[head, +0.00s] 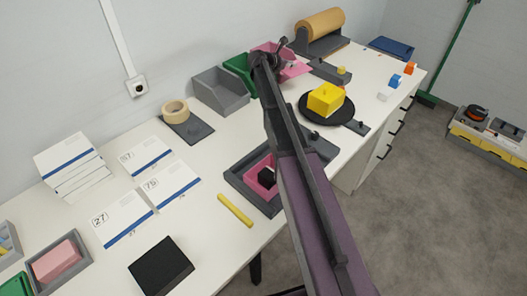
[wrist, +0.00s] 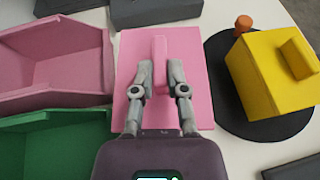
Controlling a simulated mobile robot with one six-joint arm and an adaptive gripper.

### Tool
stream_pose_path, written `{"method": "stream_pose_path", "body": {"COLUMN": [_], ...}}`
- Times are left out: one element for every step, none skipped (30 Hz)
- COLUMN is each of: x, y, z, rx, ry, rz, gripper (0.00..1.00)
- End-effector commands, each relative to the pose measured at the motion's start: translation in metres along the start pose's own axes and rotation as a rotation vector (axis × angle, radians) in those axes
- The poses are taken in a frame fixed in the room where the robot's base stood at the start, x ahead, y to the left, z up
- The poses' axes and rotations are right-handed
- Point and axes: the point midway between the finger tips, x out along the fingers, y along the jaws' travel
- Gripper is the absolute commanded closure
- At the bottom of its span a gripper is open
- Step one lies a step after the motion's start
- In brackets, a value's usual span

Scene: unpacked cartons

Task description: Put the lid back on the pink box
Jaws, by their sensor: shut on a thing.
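The pink lid (wrist: 190,118) is a flat plate with an upright ridge handle (wrist: 160,58). My gripper (wrist: 160,75) is shut on that handle, one finger on each side. In the head view my gripper (head: 272,57) is at the far side of the table, and part of the lid (head: 295,70) shows to its right. I cannot tell whether the lid touches the table. An open pink box (head: 252,183) sits in a grey tray (head: 240,186) nearer the front, with a black thing (head: 267,177) in it. My arm hides part of both.
A pink bin (wrist: 50,70) and a green bin (wrist: 50,140) stand left of the lid. A yellow box (head: 325,99) stands on a black round plate (head: 343,116) to the right. A brown roll (head: 321,24) is behind. A yellow stick (head: 235,210) lies by the tray.

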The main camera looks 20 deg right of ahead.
Motion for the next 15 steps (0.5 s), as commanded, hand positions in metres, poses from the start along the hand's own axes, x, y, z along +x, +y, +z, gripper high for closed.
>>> {"method": "stream_pose_path", "body": {"x": [-0.006,-0.008,-0.01,-0.012,-0.014,-0.017,-0.019,-0.021,-0.024,-0.025,-0.027,-0.03,-0.032,-0.034,-0.036], "y": [0.0,0.0,0.0,0.0,0.0,0.0,0.0,0.0,0.0,0.0,0.0,0.0,0.0,0.0,0.0], "z": [0.014,0.019,0.025,0.03,0.035,0.041,0.046,0.051,0.057,0.061,0.066,0.072,0.077,0.082,0.088], "rx": [0.0,0.0,0.0,0.0,0.0,0.0,0.0,0.0,0.0,0.0,0.0,0.0,0.0,0.0,0.0], "ry": [0.0,0.0,0.0,0.0,0.0,0.0,0.0,0.0,0.0,0.0,0.0,0.0,0.0,0.0,0.0], "rz": [0.0,0.0,0.0,0.0,0.0,0.0,0.0,0.0,0.0,0.0,0.0,0.0,0.0,0.0,0.0], "gripper": [1.0,1.0,1.0,1.0,1.0,1.0,1.0,1.0,1.0,1.0,1.0,1.0,1.0,1.0,1.0]}}
